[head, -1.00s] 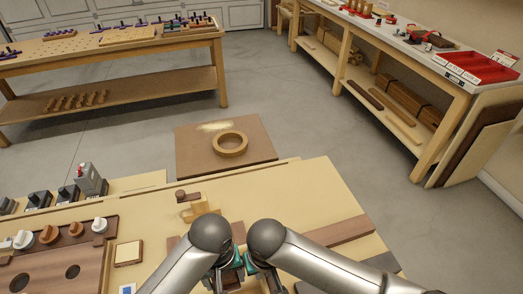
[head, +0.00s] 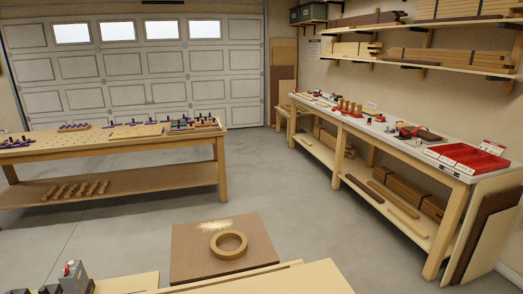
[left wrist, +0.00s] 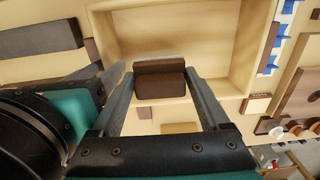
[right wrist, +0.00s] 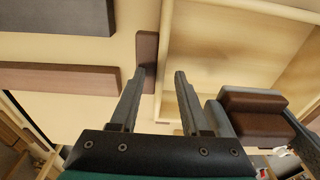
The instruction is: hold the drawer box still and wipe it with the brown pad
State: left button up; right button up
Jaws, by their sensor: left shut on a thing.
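In the left wrist view, my left gripper (left wrist: 162,82) is shut on the brown pad (left wrist: 160,86), a dark brown block with a darker upper part. The pad is over the near part of the drawer box (left wrist: 188,30), an open pale wooden box; whether it touches the box is unclear. In the right wrist view, my right gripper (right wrist: 160,72) is open, with a wall of the drawer box and a small brown piece (right wrist: 147,48) showing between its fingers. The pad also shows there at the right (right wrist: 258,118). Neither gripper shows in the head view.
A dark grey strip (right wrist: 60,15) and a brown board (right wrist: 55,78) lie left of the box. Blue marks (left wrist: 285,8) and knobs lie right of it. Beyond the bench, a wooden ring (head: 229,244) rests on a brown panel. Side benches stand farther off.

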jog(key=shift+s+d+f, duration=0.1)
pick_arm(q)
notch_tip(320, 180, up, 9)
jog(key=p, duration=0.9)
pick_arm(e)
notch_tip(320, 180, up, 7)
jog(key=shift+r, duration=0.15)
pick_arm(q)
jog(key=shift+r+p, duration=0.95)
pick_arm(e)
notch_tip(320, 180, up, 12)
jog(key=s, duration=0.1)
